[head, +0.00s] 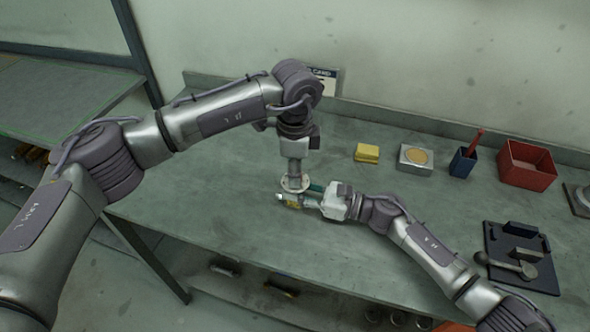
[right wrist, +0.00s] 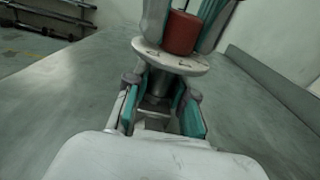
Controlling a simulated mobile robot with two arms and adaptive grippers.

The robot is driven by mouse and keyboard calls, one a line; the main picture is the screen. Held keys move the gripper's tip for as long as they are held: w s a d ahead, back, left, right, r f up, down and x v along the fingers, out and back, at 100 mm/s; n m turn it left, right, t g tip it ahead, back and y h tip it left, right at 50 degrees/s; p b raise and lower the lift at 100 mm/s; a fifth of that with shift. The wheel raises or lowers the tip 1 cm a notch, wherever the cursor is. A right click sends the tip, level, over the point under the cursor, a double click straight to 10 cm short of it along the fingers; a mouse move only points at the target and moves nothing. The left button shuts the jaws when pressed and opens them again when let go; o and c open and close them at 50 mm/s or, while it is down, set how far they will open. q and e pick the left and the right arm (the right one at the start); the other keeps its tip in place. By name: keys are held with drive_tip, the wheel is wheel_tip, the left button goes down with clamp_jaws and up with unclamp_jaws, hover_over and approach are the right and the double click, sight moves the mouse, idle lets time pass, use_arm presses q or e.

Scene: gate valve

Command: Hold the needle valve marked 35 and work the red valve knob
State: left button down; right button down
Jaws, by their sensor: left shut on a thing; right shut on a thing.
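The needle valve is at the middle of the table; in the head view its pale round plate (head: 295,184) and a small part of its body show. My right gripper (head: 307,199) comes in from the right and is shut on the metal valve body (right wrist: 155,100), between its teal pads in the right wrist view. The red valve knob (right wrist: 182,33) sits above the pale plate there. My left gripper (head: 295,172) reaches down from above and is shut on the knob, its fingers on both sides. The knob is hidden in the head view. The number 35 is not readable.
Along the back right are a yellow block (head: 367,153), a grey block with a gold disc (head: 415,158), a blue holder (head: 463,162) with a red stick and a red bin (head: 526,163). A dark fixture (head: 521,257) lies front right. The table's left part is clear.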

use_arm(q)
drive_tip(key=shift+w, duration=0.1)
drive_tip(key=c, duration=0.9)
unclamp_jaws()
drive_tip(key=shift+o, duration=0.2)
wheel_tip(320, 180, up, 12)
use_arm(e)
drive_tip(key=c, duration=0.9)
unclamp_jaws()
